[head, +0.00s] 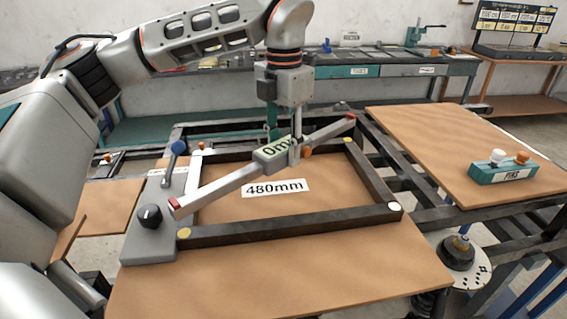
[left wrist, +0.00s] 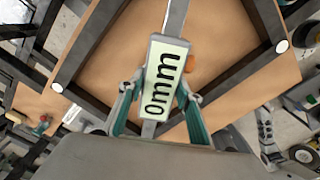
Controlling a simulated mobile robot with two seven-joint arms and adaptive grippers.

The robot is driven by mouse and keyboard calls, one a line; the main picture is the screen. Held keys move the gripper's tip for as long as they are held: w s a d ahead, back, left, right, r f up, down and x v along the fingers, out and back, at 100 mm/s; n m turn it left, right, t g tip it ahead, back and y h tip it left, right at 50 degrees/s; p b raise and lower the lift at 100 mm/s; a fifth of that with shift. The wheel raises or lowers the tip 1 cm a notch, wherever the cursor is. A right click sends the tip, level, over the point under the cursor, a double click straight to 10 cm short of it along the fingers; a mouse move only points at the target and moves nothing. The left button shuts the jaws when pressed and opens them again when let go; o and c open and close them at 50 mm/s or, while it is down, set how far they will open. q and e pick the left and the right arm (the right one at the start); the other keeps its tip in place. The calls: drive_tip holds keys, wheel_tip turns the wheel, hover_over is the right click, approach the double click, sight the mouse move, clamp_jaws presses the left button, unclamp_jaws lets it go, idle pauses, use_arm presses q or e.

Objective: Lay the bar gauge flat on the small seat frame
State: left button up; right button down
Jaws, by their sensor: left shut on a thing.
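The bar gauge (head: 222,184) is a silver bar with red ends and a pale display reading "0mm". My left gripper (head: 284,146) is shut on it around the display block, which also shows in the left wrist view (left wrist: 165,80) between the teal-sided fingers (left wrist: 160,100). The small seat frame (head: 290,229) is a dark square frame with pale round pads at corners, around a "480mm" label. The bar runs diagonally across it, from near-left to far-right. I cannot tell whether it touches the frame. My right gripper is not in view.
A grey fixture with a black knob (head: 150,216) and blue-topped lever stands at the frame's left side. A brown board (head: 455,150) to the right carries a teal "PINS" block (head: 499,172). A teal workbench (head: 390,68) stands behind. The board front is clear.

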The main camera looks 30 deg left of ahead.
sight(283, 164)
use_arm(q)
drive_tip(key=shift+f, duration=1.95)
drive_tip(key=shift+f, duration=0.15)
drive_tip(key=o, duration=1.3)
drive_tip(key=shift+o, duration=0.2)
wheel_tip(283, 164, up, 12)
drive_tip(key=shift+r, duration=0.15)
